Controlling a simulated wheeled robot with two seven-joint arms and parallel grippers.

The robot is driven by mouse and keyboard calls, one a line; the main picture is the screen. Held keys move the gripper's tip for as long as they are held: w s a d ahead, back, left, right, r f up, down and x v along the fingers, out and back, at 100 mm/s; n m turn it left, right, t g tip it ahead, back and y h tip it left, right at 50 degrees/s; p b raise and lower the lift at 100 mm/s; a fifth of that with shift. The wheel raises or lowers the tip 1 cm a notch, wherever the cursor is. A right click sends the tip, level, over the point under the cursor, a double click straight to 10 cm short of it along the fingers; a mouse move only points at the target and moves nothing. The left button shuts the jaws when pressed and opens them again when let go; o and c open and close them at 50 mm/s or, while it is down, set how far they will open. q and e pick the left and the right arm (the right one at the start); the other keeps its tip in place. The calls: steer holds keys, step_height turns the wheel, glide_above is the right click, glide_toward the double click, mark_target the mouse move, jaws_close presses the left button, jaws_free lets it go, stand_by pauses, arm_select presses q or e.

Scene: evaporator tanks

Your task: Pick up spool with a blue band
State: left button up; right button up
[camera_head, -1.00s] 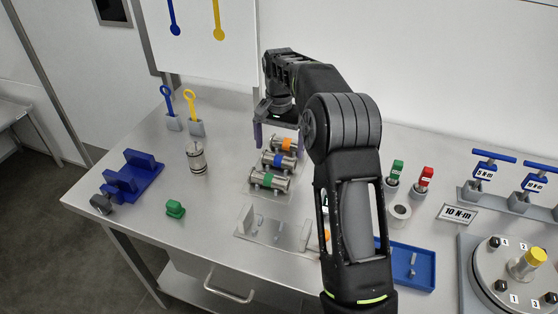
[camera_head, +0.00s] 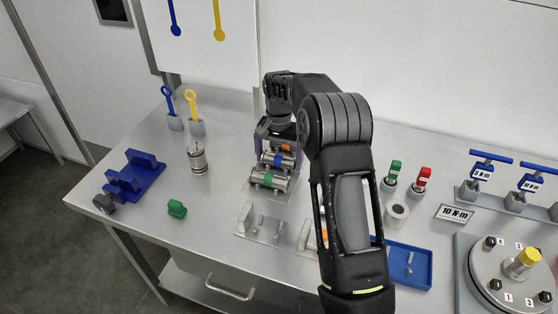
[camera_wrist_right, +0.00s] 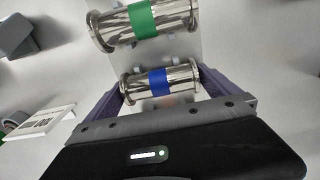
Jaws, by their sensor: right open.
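The spool with a blue band (camera_head: 277,160) lies on its side in a rack, a metal cylinder with flanged ends. It also shows in the right wrist view (camera_wrist_right: 159,82). My right gripper (camera_head: 276,143) is at the rack from behind and above. In the right wrist view its purple fingers (camera_wrist_right: 160,86) are open, one near each end of the blue-banded spool; I cannot tell whether they touch it. The spool with a green band (camera_head: 268,180) lies in front of it. An orange-banded spool (camera_head: 285,147) behind is mostly hidden by the gripper. My left gripper is not in view.
A metal cylinder (camera_head: 197,158) stands left of the rack. A metal bracket plate (camera_head: 265,232) lies in front. A blue tray (camera_head: 421,267) is at right.

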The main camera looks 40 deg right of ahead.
mark_target(279, 156)
steer(key=c, duration=1.4)
steer(key=shift+r, duration=0.15)
step_height(279, 156, up, 10)
steer(key=shift+f+b, duration=0.1)
steer(key=shift+b, duration=0.75)
